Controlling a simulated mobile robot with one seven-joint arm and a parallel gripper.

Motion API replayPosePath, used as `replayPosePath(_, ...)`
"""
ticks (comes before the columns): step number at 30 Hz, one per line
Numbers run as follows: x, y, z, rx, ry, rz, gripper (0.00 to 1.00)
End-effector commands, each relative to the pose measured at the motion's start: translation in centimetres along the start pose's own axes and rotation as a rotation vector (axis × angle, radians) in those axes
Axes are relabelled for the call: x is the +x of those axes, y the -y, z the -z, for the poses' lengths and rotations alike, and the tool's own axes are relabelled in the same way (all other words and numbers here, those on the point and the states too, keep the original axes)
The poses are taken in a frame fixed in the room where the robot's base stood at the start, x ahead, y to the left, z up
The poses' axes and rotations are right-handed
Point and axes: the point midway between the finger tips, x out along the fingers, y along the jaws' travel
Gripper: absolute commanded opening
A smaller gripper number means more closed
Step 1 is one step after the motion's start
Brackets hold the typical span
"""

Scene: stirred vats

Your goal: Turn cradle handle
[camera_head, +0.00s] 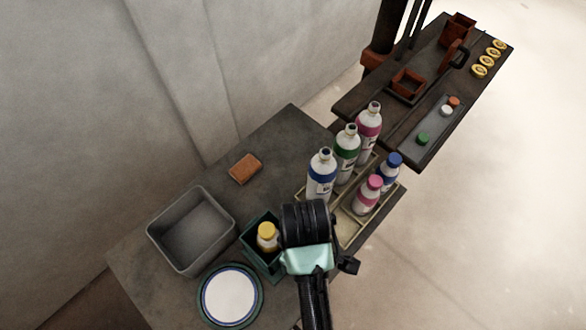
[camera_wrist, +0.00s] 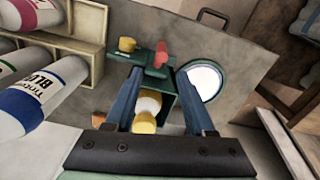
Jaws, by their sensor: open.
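A green box-like cradle (camera_head: 250,262) stands on the near table and holds a bottle with a yellow cap (camera_head: 267,236). In the wrist view the bottle (camera_wrist: 148,104) shows between my fingers, inside the green cradle (camera_wrist: 168,116). A red handle-like part (camera_wrist: 159,55) stands at the cradle's far side, just beyond my fingertips, with a small yellow piece (camera_wrist: 127,44) to its left. My gripper (camera_wrist: 160,73) is open, its two blue fingers apart and nothing visibly clamped. In the head view my wrist hides the fingertips and the red part.
A divided tray (camera_head: 353,230) with several labelled bottles stands close right of the cradle. A grey bin (camera_head: 190,262) and a blue-rimmed plate (camera_head: 231,296) are to the left. A brown block (camera_head: 245,168) lies behind. A second table (camera_head: 345,103) holds rust-red fixtures.

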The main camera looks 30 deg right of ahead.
Motion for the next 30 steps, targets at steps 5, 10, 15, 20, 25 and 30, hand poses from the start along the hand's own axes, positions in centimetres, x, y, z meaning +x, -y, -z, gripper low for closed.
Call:
replayPosePath(5,2.6,0.1,-0.1,0.0,0.004,0.004,0.55)
replayPosePath(10,6.2,0.1,-0.1,0.001,0.003,0.004,0.55)
replayPosePath(15,9.5,0.0,0.0,0.001,0.001,0.001,0.55)
replayPosePath(20,11.6,0.0,0.0,0.001,0.0,0.0,0.55)
replayPosePath(25,12.5,0.0,0.0,0.001,-0.001,-0.002,0.55)
replayPosePath(30,12.6,0.0,0.0,0.0,-0.001,-0.002,0.55)
